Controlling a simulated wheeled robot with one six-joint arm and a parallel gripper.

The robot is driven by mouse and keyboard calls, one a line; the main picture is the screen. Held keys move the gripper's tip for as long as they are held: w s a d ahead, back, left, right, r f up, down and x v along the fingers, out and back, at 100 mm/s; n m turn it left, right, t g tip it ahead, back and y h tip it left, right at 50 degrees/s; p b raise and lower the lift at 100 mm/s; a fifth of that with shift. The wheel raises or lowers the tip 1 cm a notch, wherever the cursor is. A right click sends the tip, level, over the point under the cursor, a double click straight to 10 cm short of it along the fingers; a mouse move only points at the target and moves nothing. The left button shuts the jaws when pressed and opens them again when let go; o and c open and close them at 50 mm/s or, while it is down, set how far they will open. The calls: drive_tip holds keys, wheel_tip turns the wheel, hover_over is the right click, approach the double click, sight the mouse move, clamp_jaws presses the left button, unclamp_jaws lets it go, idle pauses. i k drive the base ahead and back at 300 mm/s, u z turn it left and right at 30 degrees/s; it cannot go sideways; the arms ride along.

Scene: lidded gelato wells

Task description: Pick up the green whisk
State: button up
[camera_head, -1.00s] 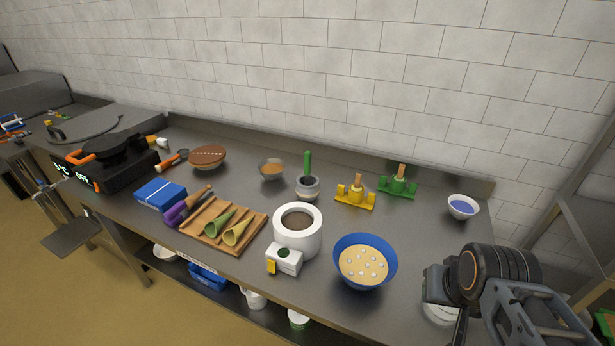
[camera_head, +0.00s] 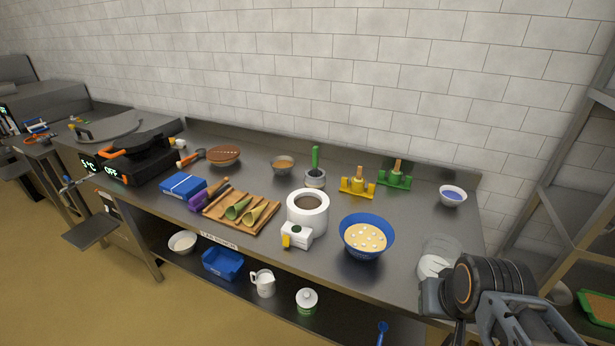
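An upright green handle (camera_head: 315,157) stands in a small grey pot (camera_head: 315,178) near the back of the counter, right of centre. It may be the green whisk, but its lower end is hidden in the pot, so no whisk wires show. A green stand (camera_head: 394,181) with a tan-topped piece is further right. My arm shows at the lower right, in front of the counter's right end and well away from the green handle. No gripper fingers can be made out.
A white tub (camera_head: 307,222), a blue bowl (camera_head: 366,252) and a wooden cone tray (camera_head: 240,222) stand along the front. A yellow stand (camera_head: 357,187) is right of the pot. A clear jar (camera_head: 437,257) is near my arm. The lower shelf holds a blue bin (camera_head: 222,264).

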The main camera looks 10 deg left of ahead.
sight(315, 150)
drive_tip(key=u, duration=2.3)
drive_tip(key=i, duration=1.8)
drive_tip(key=z, duration=1.95)
